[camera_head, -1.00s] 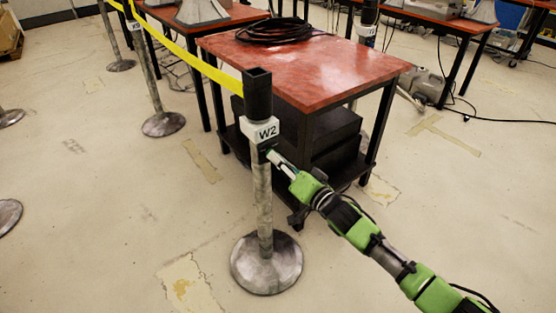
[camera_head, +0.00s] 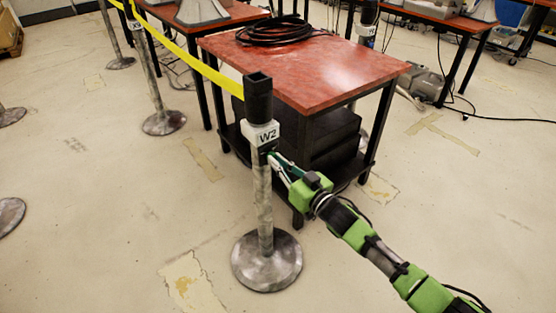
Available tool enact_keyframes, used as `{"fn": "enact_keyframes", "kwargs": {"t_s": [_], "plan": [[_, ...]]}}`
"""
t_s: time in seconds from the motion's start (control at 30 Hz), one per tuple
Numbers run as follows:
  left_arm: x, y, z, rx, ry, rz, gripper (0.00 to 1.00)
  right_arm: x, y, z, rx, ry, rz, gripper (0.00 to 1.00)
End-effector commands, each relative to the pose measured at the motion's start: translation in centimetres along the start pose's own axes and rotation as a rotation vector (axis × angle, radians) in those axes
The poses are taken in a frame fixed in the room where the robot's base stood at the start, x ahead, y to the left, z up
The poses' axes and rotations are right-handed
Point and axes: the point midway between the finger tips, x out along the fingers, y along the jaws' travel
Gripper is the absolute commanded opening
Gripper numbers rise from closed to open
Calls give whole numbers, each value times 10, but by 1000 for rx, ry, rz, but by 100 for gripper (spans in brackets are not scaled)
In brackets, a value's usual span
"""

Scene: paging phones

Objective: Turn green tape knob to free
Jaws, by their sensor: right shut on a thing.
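The post marked W2 (camera_head: 262,200) stands upright on a round metal base, with a black head and a white label collar (camera_head: 261,136). A yellow tape (camera_head: 215,76) runs from its head up to the left. My right gripper (camera_head: 272,156) is at the post just below the collar, coming in from the right. It is shut on a small dark green part there, which I take to be the knob; the fingers hide most of it. I cannot make out the knob's setting. My left gripper is not in view.
A red-topped table (camera_head: 335,85) stands right behind the post, with a coil of black cable (camera_head: 275,32) on top and a dark box (camera_head: 325,137) on its lower shelf. Another post (camera_head: 152,90) stands to the left. The floor in front is clear.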

Motion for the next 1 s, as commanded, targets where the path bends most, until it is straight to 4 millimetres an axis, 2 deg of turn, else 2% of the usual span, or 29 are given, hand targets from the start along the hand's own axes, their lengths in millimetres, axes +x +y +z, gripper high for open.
{"fn": "enact_keyframes", "kwargs": {"t_s": [0.5, 1.0], "plan": [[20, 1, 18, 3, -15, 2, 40, 0, 0, 1, -487, -1, 0, 0], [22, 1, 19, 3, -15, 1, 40, 0, 0, 1, -828, -1, -1, 0]]}}
